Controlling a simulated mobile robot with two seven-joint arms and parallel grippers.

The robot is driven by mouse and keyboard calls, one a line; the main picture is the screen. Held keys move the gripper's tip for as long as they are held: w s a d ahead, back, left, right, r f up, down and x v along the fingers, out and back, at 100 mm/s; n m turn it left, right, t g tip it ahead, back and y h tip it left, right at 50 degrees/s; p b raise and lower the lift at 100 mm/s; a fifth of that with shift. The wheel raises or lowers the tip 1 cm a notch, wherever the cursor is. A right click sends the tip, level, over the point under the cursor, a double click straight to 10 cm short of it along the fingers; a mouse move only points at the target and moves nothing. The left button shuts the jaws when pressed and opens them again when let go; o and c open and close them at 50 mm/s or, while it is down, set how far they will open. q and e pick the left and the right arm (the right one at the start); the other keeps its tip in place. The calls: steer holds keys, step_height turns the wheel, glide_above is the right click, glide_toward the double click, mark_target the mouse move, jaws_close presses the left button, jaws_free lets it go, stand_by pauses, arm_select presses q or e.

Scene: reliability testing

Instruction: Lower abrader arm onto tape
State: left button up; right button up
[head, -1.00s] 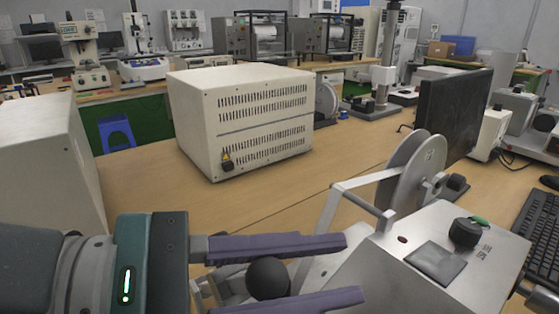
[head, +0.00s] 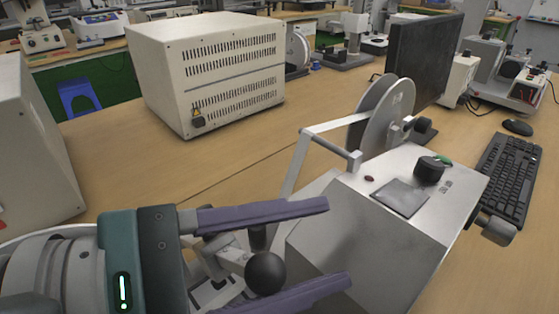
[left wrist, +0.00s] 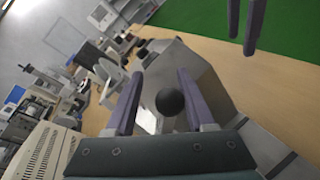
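The abrader (head: 370,235) is a grey metal box with a dark dial and a pale disc (head: 390,115) behind it. A light metal frame (head: 300,160) rises at its left side. A black ball knob (head: 265,273) on the abrader's left sits between the two purple fingers of my left gripper (head: 338,243). The left wrist view shows the ball (left wrist: 170,102) between the spread fingers, with gaps visible at both sides. My right gripper (left wrist: 248,47) shows at the top of the left wrist view, its fingers apart and empty. I cannot make out the tape's contact point.
A vented cream box (head: 210,75) stands behind on the wooden table (head: 130,165). A monitor (head: 425,60), keyboard (head: 508,180) and mouse (head: 517,127) lie to the right. Another pale box (head: 35,150) is at the left edge. Table between the boxes is clear.

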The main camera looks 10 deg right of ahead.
arm_select(q)
steer(key=shift+o, duration=0.4)
steer(key=shift+a, duration=0.1)
steer(key=shift+s+a, duration=0.15)
steer(key=shift+a, duration=0.2)
steer(key=b+v, duration=0.1)
steer(key=v, duration=0.6)
steer(key=shift+s+a+b, duration=0.15)
steer(key=shift+a+b, duration=0.2)
steer(key=shift+s+a+r, duration=0.2)
steer(key=shift+a+r, duration=0.15)
steer(key=shift+a, duration=0.25)
